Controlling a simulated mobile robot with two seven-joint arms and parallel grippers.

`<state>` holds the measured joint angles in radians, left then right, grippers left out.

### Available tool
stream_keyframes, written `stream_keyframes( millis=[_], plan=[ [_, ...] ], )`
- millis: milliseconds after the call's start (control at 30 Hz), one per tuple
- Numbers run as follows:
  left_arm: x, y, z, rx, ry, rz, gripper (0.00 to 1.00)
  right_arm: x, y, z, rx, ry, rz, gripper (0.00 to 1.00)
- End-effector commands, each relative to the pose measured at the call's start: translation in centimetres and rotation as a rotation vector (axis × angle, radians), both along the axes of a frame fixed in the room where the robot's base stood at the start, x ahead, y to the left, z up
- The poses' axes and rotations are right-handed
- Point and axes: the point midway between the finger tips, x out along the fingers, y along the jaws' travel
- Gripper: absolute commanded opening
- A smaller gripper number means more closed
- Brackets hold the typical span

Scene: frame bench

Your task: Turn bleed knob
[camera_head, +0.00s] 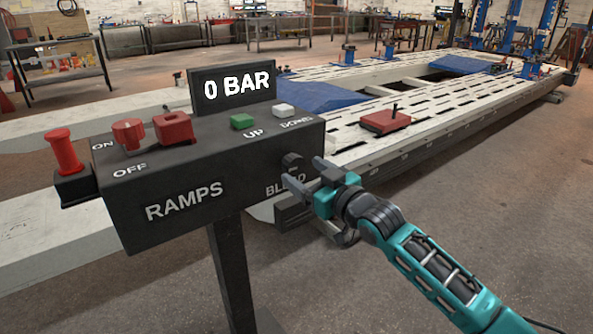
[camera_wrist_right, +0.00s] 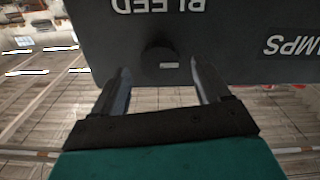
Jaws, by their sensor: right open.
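The bleed knob (camera_head: 292,161) is a small dark round knob on the front of the black control box (camera_head: 160,215), above the partly hidden BLEED label. It also shows in the right wrist view (camera_wrist_right: 160,58), with a small light mark on it. My right gripper (camera_head: 300,172) is open and close in front of the box, beside the knob. In the right wrist view its two fingers (camera_wrist_right: 162,80) are spread and empty, with the knob beyond and between their tips. I cannot tell whether a finger touches the box. My left gripper is not in view.
The box carries a red ON/OFF knob (camera_head: 128,134), a red block (camera_head: 173,128), green UP (camera_head: 242,121) and white DOWN (camera_head: 284,110) buttons, a red side knob (camera_head: 64,150) and a "0 BAR" display (camera_head: 232,87). A slotted white frame bench (camera_head: 440,100) stands behind. Floor at right is clear.

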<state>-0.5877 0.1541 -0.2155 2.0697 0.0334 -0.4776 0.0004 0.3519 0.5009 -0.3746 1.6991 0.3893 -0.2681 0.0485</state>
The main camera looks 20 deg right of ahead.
Motion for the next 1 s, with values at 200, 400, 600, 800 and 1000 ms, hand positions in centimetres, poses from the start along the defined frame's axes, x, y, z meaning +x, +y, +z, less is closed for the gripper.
stream_keyframes(
  millis=[200, 400, 600, 800, 1000],
  plan=[
    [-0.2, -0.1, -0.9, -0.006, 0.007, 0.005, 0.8, 2.7, 0.9, -0.1, 0.0, -0.001, -0.001, 0.76],
    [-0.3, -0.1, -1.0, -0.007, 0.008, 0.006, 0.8, 3.6, 1.3, 0.0, -0.001, 0.0, 0.0, 0.76],
    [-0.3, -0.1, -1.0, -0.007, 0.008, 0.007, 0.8, 3.6, 1.4, 0.0, 0.0, 0.001, 0.0, 0.76],
    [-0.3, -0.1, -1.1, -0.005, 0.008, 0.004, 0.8, 3.6, 1.3, 0.0, 0.0, 0.001, 0.0, 0.64],
    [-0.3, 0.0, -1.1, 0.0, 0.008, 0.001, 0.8, 3.6, 1.3, 0.0, 0.0, 0.001, 0.0, 0.44]
  ],
)
